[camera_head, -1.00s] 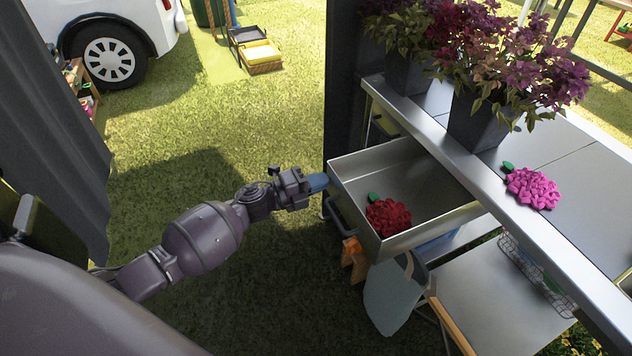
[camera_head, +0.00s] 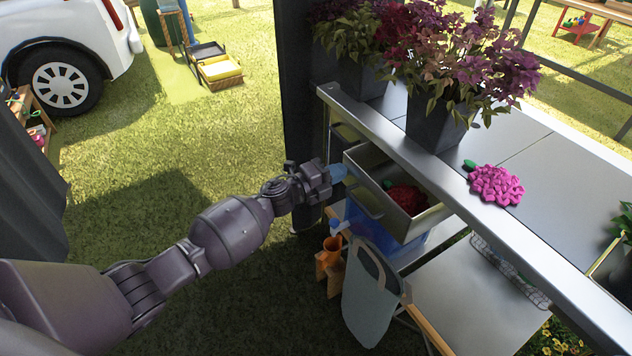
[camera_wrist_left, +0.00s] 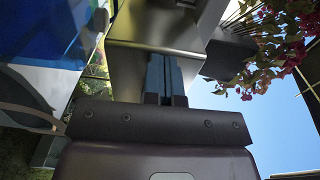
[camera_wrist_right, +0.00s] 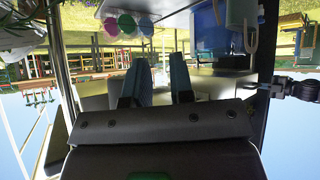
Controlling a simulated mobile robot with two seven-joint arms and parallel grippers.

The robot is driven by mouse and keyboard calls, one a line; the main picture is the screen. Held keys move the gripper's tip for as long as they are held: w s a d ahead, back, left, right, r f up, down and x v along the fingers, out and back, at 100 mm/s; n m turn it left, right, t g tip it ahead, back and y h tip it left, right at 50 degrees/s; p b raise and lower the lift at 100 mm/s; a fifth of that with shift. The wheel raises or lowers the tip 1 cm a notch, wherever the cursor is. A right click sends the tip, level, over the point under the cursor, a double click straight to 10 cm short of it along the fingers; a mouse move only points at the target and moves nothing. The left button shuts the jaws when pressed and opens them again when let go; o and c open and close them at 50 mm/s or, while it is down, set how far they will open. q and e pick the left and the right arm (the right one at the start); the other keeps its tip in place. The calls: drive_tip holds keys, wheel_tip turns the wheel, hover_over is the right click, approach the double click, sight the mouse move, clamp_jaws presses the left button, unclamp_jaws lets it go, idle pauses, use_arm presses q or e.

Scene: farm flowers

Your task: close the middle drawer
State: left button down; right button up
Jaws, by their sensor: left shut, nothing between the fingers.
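The metal drawer (camera_head: 425,222) sticks partly out from under the metal counter (camera_head: 395,140). A red flower (camera_head: 407,197) lies inside it. My left gripper (camera_head: 338,172) is shut and empty, its blue fingertips at the far end of the drawer's front. In the left wrist view the shut fingers (camera_wrist_left: 165,75) point at a metal panel (camera_wrist_left: 137,72); exact contact is hard to tell. My right gripper (camera_wrist_right: 160,80) shows only in its own wrist view, its fingers apart with nothing seen between them.
A grey-green bag (camera_head: 370,300) hangs below the drawer, near an orange holder (camera_head: 329,255). A dark post (camera_head: 303,110) stands just beyond my left gripper.

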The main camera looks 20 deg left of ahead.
sight(369, 160)
use_arm(q)
drive_tip(key=b+x, duration=0.1)
drive_tip(key=x, duration=0.3)
drive_tip(key=b+x, duration=0.1)
drive_tip(key=x, duration=0.4)
drive_tip(key=shift+w+d+f, duration=0.25)
drive_tip(key=shift+w+d+r, duration=0.2)
drive_tip(key=shift+w+d, duration=0.05)
drive_tip(key=shift+w, duration=0.1)
drive_tip(key=shift+w+r, duration=0.1)
drive_tip(key=shift+r, duration=0.15)
use_arm(e)
drive_tip(key=shift+w+a+f+n, duration=0.25)
drive_tip(key=shift+f+n, duration=0.05)
drive_tip(key=shift+f, duration=0.2)
